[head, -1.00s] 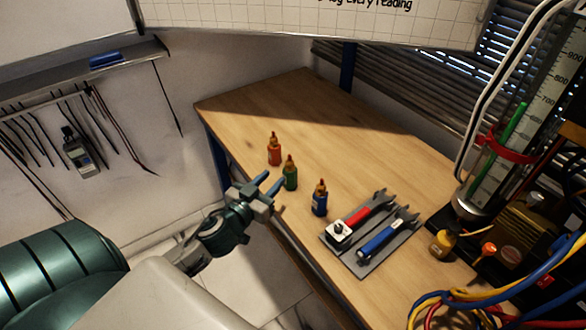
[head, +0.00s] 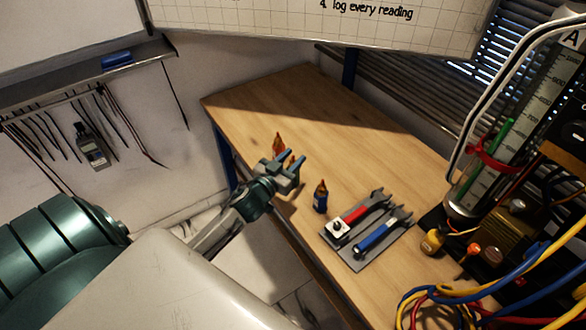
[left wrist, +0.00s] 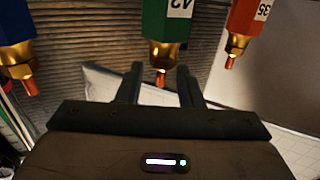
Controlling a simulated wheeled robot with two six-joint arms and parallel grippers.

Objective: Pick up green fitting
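The green fitting (left wrist: 168,25) shows in the left wrist view, with a brass collar and a copper-coloured tip. In the head view my left gripper hides its body, and only an orange tip shows. My left gripper (head: 291,157) is open over the bench's left edge; it also shows in the left wrist view (left wrist: 159,85). There, the fitting's tip appears between the two fingers, with gaps on both sides. I see no contact. My right gripper is not in view.
The red fitting (head: 277,142) stands just behind my left gripper, and the blue fitting (head: 320,200) to its right. A grey tray (head: 375,244) holds red- and blue-handled wrenches. Cables (head: 440,298) and a gauge column (head: 494,150) crowd the right. The rear bench top (head: 310,105) is clear.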

